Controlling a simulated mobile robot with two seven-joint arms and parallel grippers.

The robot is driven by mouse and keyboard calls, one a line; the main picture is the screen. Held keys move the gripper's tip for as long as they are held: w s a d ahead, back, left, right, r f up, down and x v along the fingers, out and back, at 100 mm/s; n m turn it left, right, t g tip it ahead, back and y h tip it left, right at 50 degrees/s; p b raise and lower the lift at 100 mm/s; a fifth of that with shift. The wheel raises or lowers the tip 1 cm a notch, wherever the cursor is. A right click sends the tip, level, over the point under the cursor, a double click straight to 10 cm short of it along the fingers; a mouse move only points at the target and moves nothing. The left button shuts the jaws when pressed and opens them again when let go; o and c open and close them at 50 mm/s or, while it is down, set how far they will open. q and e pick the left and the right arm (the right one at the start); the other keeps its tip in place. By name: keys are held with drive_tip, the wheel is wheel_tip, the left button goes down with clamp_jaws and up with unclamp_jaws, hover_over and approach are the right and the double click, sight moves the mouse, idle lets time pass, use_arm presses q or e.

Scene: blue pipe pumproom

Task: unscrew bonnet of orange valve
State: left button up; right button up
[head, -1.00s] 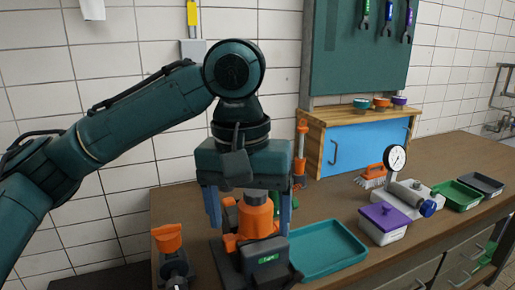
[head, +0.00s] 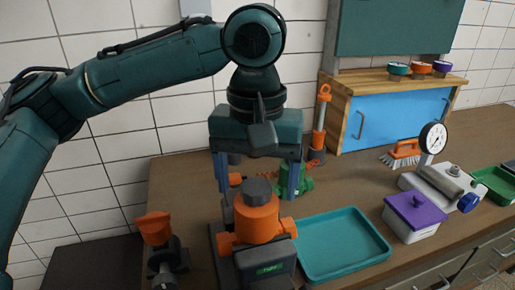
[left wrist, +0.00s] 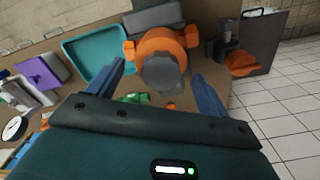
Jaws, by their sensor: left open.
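The orange valve (head: 256,222) stands upright in a dark vise-like fixture (head: 265,266) with a green label. A dark grey faceted cap (head: 258,190) tops its orange body. My left gripper (head: 258,184) points down with its blue fingers spread wide, above and seemingly slightly behind the valve. In the left wrist view the grey cap (left wrist: 163,73) lies between the open fingers (left wrist: 160,88), with clear space on both sides. Nothing is held. Whether the cap and the orange body are one piece cannot be told. My right gripper is not in view.
A teal tray (head: 345,246) lies empty right of the fixture. A green valve (head: 303,181) stands behind. An orange-topped fitting (head: 155,230) is at left. A purple-lidded box (head: 414,212) and gauge device (head: 433,140) stand right, before a blue-fronted cabinet (head: 395,118).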

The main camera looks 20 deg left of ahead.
sight(257, 209)
use_arm(q)
wheel_tip(257, 209, down, 4)
drive_tip(key=shift+f, duration=1)
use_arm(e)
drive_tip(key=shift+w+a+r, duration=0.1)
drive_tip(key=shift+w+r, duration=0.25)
